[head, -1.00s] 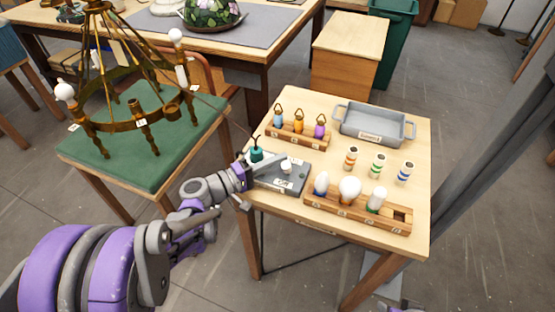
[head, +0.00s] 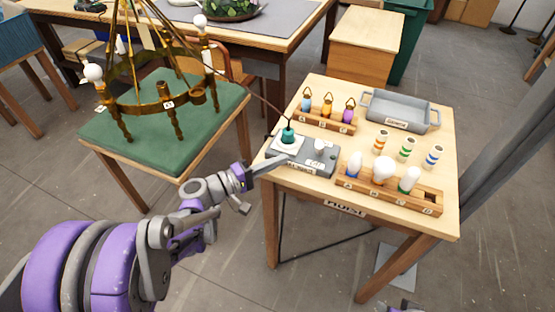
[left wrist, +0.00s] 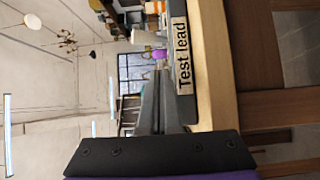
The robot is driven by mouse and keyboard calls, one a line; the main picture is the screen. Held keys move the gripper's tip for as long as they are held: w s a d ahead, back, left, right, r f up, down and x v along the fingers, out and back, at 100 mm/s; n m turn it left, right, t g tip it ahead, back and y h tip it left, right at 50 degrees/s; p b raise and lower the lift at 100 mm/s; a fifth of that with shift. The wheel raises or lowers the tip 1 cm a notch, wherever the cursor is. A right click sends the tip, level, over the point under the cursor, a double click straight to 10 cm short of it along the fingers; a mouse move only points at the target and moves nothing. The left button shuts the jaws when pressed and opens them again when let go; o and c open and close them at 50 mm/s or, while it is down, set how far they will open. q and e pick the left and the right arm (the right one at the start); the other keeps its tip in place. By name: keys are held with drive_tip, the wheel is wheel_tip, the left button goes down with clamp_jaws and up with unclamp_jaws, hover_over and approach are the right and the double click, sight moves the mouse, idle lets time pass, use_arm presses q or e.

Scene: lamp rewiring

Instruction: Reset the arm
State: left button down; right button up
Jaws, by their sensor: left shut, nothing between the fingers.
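My left gripper (head: 280,161) is shut and empty at the near left edge of the small wooden table, just in front of the grey test box (head: 322,158). I cannot tell if it touches the box. In the left wrist view its closed fingers (left wrist: 160,90) point along the box side with the "Test lead" label (left wrist: 182,55). A teal plug (head: 288,136) stands upright on the box's white pad, with a dark cable running up toward the brass chandelier (head: 155,105).
The chandelier stands on a green-topped stand (head: 215,120) at left. On the table are a rack of three coloured pieces (head: 322,118), a grey tray (head: 400,108), several striped sleeves (head: 406,149) and a bulb rack (head: 390,192).

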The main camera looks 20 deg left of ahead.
use_arm(q)
drive_tip(key=shift+w+d, duration=0.1)
idle(0.4)
drive_tip(key=s+d+m+g+y+p, duration=0.3)
drive_tip(key=s+d+m+g+p, duration=0.3)
drive_tip(key=s, duration=0.4)
drive_tip(key=s+a+r+m+g+y+p, duration=0.2)
drive_tip(key=s+a+m+y+p, duration=0.2)
drive_tip(key=s+y, duration=0.4)
drive_tip(key=s+a+p, duration=0.1)
drive_tip(key=s+a, duration=0.1)
drive_tip(key=s, duration=0.1)
drive_tip(key=shift+s+y, duration=0.25)
drive_tip(key=shift+y, duration=0.05)
